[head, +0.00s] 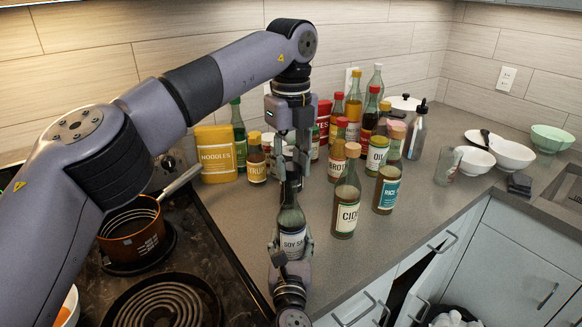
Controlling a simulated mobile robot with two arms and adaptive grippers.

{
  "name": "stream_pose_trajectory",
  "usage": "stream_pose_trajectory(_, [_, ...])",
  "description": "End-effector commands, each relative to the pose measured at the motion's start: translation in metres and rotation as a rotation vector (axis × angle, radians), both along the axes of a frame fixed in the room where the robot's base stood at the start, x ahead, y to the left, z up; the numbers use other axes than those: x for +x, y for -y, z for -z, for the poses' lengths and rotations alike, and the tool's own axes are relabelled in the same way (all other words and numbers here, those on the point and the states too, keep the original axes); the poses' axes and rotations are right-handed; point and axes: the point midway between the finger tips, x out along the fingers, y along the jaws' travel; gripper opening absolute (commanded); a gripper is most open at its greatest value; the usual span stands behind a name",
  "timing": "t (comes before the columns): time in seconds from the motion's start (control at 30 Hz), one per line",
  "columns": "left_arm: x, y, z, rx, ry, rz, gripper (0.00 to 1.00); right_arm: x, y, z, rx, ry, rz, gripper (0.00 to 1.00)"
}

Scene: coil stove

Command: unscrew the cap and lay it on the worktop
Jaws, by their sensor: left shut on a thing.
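A dark soy sauce bottle (291,220) with a white label stands upright near the front edge of the worktop (390,235). My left gripper (291,168) points straight down over the bottle's neck and is shut on its cap, which is mostly hidden between the fingers. I cannot tell whether the cap is still seated on the neck. My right gripper (290,243) comes up from the bottom of the picture, with one finger on each side of the bottle's lower body, and is shut on it.
A cider bottle (346,205) and a rice bottle (388,188) stand to the right, with several bottles behind. A yellow noodles canister (216,155) stands at the back left. The coil stove with a copper pot (132,230) is at left. Worktop right of the rice bottle is clear.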

Motion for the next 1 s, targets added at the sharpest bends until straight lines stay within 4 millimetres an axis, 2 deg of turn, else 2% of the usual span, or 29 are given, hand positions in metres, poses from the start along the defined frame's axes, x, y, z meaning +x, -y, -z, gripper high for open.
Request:
stream_pose_trajectory(0.43, [0.0,0.0,-0.005,0.0,0.0,0.001,0.0,0.0,0.0,0.0,0.002,-0.001,-0.001,0.0])
stream_pose_trajectory(0.73, [0.0,0.0,-0.038,0.001,0.0,-0.001,0.0,0.0,0.0,0.0,0.003,-0.001,-0.001,0.0])
stream_pose_trajectory(1.0, [0.0,0.0,-0.044,0.0,-0.001,0.001,0.0,0.0,0.0,0.0,0.002,-0.001,0.0,0.0])
